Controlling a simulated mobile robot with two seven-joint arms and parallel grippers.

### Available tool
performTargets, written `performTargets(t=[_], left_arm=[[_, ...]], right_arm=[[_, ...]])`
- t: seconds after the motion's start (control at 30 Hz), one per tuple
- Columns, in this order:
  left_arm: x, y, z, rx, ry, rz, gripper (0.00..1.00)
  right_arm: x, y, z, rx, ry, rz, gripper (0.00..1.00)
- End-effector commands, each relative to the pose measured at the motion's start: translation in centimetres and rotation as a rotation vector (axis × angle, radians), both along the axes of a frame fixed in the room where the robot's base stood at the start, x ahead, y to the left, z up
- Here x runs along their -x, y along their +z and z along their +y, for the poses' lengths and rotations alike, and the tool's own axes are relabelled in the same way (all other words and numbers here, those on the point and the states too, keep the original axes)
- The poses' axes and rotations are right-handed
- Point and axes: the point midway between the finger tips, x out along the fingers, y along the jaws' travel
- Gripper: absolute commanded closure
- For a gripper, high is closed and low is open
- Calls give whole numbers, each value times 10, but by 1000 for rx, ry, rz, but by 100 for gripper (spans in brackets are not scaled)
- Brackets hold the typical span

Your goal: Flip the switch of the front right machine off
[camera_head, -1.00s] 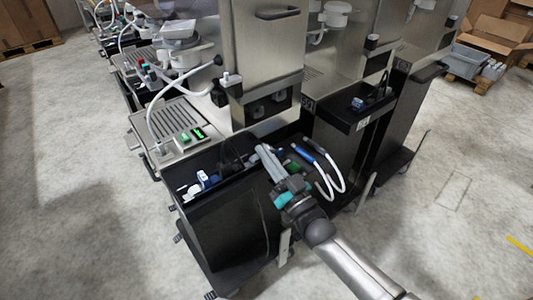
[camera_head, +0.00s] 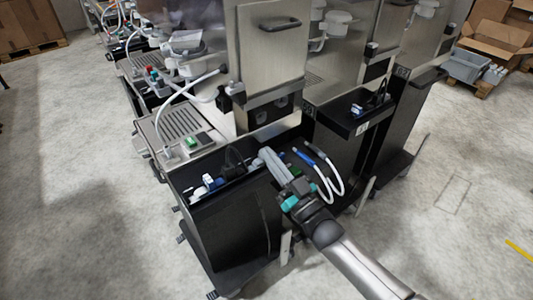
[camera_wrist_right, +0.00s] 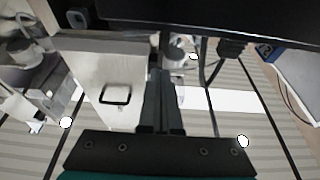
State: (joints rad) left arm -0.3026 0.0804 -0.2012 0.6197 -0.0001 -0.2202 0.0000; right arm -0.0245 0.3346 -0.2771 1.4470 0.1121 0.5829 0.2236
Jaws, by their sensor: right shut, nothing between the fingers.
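The nearest machine (camera_head: 270,65) is a steel dispenser with a drip tray (camera_head: 180,121). Beside the tray is a small panel with a green switch (camera_head: 191,143) and a pale switch (camera_head: 204,138); neither is brightly lit. My right gripper (camera_head: 265,154) is shut and empty, over the black bin in front of this machine, apart from and to the right of the panel. Its closed fingers also show in the right wrist view (camera_wrist_right: 160,98); I cannot make out the switches there. My left gripper is not in view.
The black bin (camera_head: 232,222) holds small blue and white items. White hoses with blue ends (camera_head: 325,178) stand close to the right of my gripper. Another machine with a black tray (camera_head: 350,115) is to the right. The floor (camera_head: 75,190) at left is clear.

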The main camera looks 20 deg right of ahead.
Motion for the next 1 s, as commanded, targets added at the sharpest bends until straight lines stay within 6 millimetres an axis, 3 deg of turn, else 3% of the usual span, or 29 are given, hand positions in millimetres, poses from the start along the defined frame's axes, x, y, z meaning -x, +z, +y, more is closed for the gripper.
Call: performTargets(t=[0.2,0.4,1.0], left_arm=[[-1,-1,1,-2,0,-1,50],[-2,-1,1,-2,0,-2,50],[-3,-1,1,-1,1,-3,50]], right_arm=[[40,-18,-17,2,0,3,100],[63,-25,-27,1,0,0,100],[70,-27,-30,1,0,-1,100]])
